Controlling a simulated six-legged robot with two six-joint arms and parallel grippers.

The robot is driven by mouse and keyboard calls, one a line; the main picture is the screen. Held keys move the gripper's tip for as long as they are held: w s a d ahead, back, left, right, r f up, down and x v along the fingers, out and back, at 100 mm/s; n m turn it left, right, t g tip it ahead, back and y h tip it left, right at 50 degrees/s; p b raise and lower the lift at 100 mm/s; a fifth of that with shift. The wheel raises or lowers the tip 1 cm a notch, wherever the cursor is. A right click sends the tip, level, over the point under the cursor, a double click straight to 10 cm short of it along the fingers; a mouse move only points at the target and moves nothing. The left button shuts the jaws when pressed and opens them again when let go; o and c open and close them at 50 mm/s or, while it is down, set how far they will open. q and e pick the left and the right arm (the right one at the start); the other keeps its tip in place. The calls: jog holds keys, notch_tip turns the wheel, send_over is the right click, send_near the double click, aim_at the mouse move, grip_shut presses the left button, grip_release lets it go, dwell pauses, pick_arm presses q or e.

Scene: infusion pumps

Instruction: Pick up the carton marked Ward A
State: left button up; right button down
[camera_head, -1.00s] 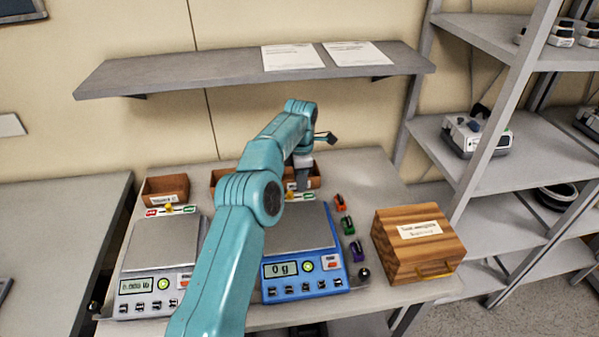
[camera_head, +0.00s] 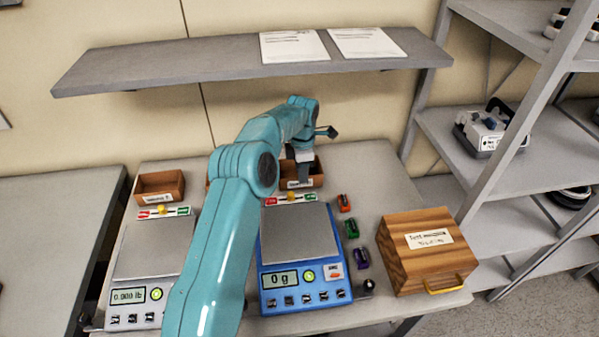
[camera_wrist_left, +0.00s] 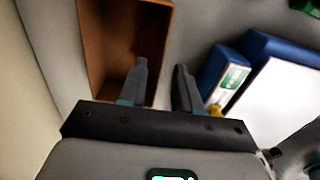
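Several open brown cartons stand along the back of the table. The left carton (camera_head: 160,188) has a white label too small to read. Another, the right carton (camera_head: 315,176), stands behind the blue scale, its label also unreadable. A sliver of brown shows left of my arm, mostly hidden. My left gripper (camera_head: 303,178) points down at the right carton. In the left wrist view my left gripper (camera_wrist_left: 162,85) is open; one finger overlaps the inside of a brown carton (camera_wrist_left: 110,45), the other lies past its side wall. I cannot tell whether they touch it. My right gripper is not in view.
A blue scale (camera_head: 300,232) reading 0 g and a grey scale (camera_head: 155,248) stand in front of the cartons. Small coloured clips lie beside the blue scale. A wooden box (camera_head: 402,265) is at the right. A wall shelf (camera_head: 200,62) hangs above the back.

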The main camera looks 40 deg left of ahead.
aim_at(302, 189)
pick_arm(q)
notch_tip(302, 189, down, 4)
jog(key=shift+r, duration=0.25)
jog(key=shift+s+r, duration=0.1)
jog(key=c, duration=0.3)
grip_shut()
